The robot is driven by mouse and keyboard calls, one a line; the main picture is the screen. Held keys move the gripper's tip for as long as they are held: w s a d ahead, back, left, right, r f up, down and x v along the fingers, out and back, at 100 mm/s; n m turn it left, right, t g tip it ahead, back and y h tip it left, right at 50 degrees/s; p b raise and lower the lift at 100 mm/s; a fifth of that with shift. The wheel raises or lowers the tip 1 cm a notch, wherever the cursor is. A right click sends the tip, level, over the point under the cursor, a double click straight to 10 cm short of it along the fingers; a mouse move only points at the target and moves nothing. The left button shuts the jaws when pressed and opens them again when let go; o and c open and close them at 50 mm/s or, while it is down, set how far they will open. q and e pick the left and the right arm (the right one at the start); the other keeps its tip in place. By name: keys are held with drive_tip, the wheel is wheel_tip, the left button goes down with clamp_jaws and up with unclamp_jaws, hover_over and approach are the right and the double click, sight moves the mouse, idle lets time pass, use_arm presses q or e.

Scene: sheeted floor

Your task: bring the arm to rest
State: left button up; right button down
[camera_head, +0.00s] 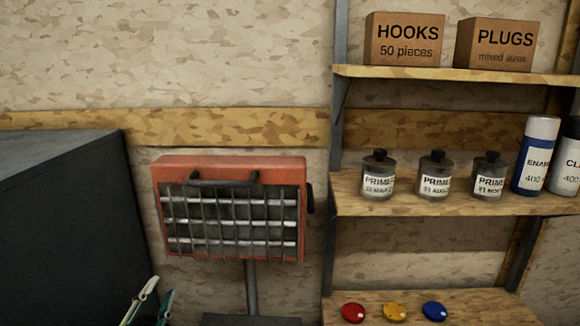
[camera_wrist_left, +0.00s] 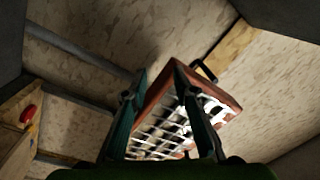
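My left gripper (camera_head: 161,288) shows at the bottom left of the head view, with only its fingers in sight. In the left wrist view its two teal fingers (camera_wrist_left: 160,75) stand apart with nothing held between them. Behind the fingers in that view is the orange heater (camera_wrist_left: 190,105) with its wire grille. In the head view the heater (camera_head: 231,165) stands upright on a post, right of and above the gripper. My right gripper is in neither view.
A dark box-like block (camera_head: 60,220) fills the left. Wooden shelves (camera_head: 450,202) at the right hold dark-lidded jars (camera_head: 435,180), cans (camera_head: 536,155) and cardboard boxes (camera_head: 404,40). Red (camera_head: 353,312), yellow (camera_head: 394,311) and blue (camera_head: 434,311) discs lie on the lowest shelf.

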use_arm(q)
drive_tip(key=s+d+f+n+g+y, duration=0.1)
drive_tip(key=s+f+n+g, duration=0.25)
drive_tip(key=s+f, duration=0.45)
drive_tip(key=s+d+f+n+g, duration=0.25)
drive_tip(key=s+f+g, duration=0.25)
drive_tip(key=f, duration=0.4)
drive_tip(key=s+d+f+n+g+h, duration=0.1)
drive_tip(key=s+d+f+g, duration=0.2)
drive_tip(key=s, duration=0.6)
drive_tip(key=s+d+f+n+g, duration=0.1)
drive_tip(key=s+f+g, duration=0.35)
drive_tip(key=s, duration=0.45)
wheel_tip(320, 180, down, 30)
drive_tip(key=s+r+b, duration=0.1)
drive_tip(key=s+b, duration=0.1)
drive_tip(key=s, duration=0.1)
drive_tip(key=s+a+f+g+b, duration=0.1)
drive_tip(key=s+a+f, duration=0.2)
drive_tip(key=s+f, duration=1.2)
drive_tip(key=shift+s+f+g+b, duration=0.35)
drive_tip(key=shift+f+g, duration=0.05)
drive_tip(key=shift+f, duration=0.25)
